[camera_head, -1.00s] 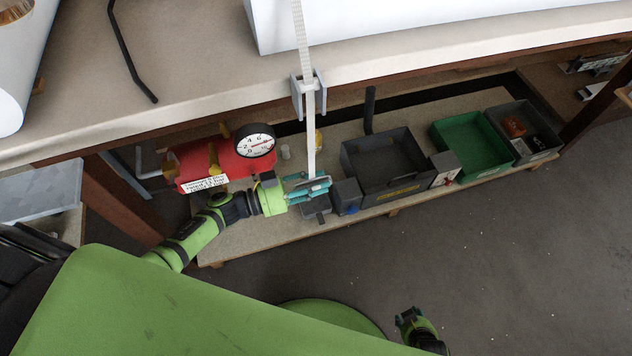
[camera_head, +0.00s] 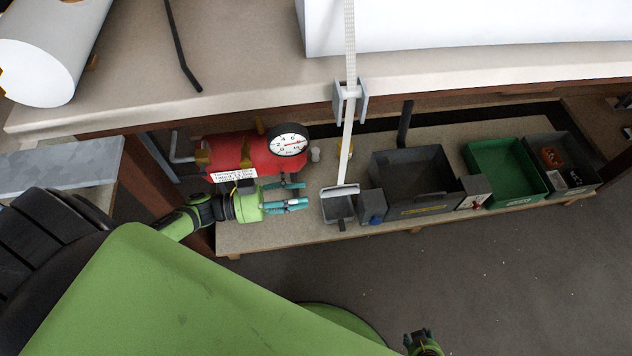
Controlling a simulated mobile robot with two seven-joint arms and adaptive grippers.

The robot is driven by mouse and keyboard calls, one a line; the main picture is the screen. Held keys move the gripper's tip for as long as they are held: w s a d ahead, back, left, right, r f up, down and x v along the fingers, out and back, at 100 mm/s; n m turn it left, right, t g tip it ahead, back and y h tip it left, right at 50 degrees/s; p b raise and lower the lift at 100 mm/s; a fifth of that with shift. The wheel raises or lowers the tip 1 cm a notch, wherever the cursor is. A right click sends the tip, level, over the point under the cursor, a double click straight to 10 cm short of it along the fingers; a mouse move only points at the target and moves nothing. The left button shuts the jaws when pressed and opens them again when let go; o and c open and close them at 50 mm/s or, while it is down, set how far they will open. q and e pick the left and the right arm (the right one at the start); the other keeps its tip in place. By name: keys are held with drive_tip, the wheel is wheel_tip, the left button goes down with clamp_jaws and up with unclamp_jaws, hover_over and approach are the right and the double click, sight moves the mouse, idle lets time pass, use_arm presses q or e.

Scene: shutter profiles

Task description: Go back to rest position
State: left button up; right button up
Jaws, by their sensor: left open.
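My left gripper (camera_head: 293,197), green with teal fingers, is open and empty above the lower shelf. It is in front of the red tank and left of the white shutter profile (camera_head: 348,132), with a gap between them. The profile is a long pale strip running down through a grey bracket (camera_head: 350,99) at the bench edge. Its lower end is at the small dark tray. My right gripper (camera_head: 421,340) shows at the bottom edge, partly cut off; its jaws are too small to tell.
The lower shelf (camera_head: 290,236) holds a red tank (camera_head: 230,152) with a gauge (camera_head: 289,141), a small dark tray (camera_head: 338,209), a large dark bin (camera_head: 412,172), a green bin (camera_head: 506,172) and a dark bin with small items (camera_head: 586,182). The floor (camera_head: 480,270) in front is clear.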

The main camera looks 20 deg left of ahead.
use_arm(q)
drive_tip(key=shift+s+a, duration=0.25)
drive_tip(key=shift+a, duration=0.2)
drive_tip(key=w+a+f+n+t+y, duration=0.25)
drive_tip(key=f+n+y, duration=0.7)
drive_tip(key=f, duration=0.65)
drive_tip(key=s+f+g+y, duration=0.45)
drive_tip(key=s+f, duration=0.25)
drive_tip(key=f, duration=0.2)
drive_tip(key=s+d+f+n+g, duration=0.1)
drive_tip(key=s+d+f+g, duration=0.3)
drive_tip(key=s, duration=0.4)
drive_tip(key=s+a+r+g+p, duration=0.1)
drive_tip(key=s+r+p, duration=0.3)
drive_tip(key=s+p, duration=0.3)
drive_tip(key=s+a+r+g+y+p, duration=0.1)
drive_tip(key=s+r+g+p, duration=0.1)
drive_tip(key=s+r+p, duration=0.3)
drive_tip(key=s+p, duration=0.3)
drive_tip(key=s, duration=0.2)
use_arm(e)
drive_tip(key=s+r+g, duration=0.2)
drive_tip(key=s+r, duration=0.3)
drive_tip(key=s, duration=0.4)
drive_tip(key=s+d+r+g, duration=0.1)
drive_tip(key=s+r+g, duration=0.1)
drive_tip(key=s+r, duration=0.3)
drive_tip(key=s, duration=0.4)
drive_tip(key=shift+d+h, duration=0.25)
drive_tip(key=shift+h, duration=0.05)
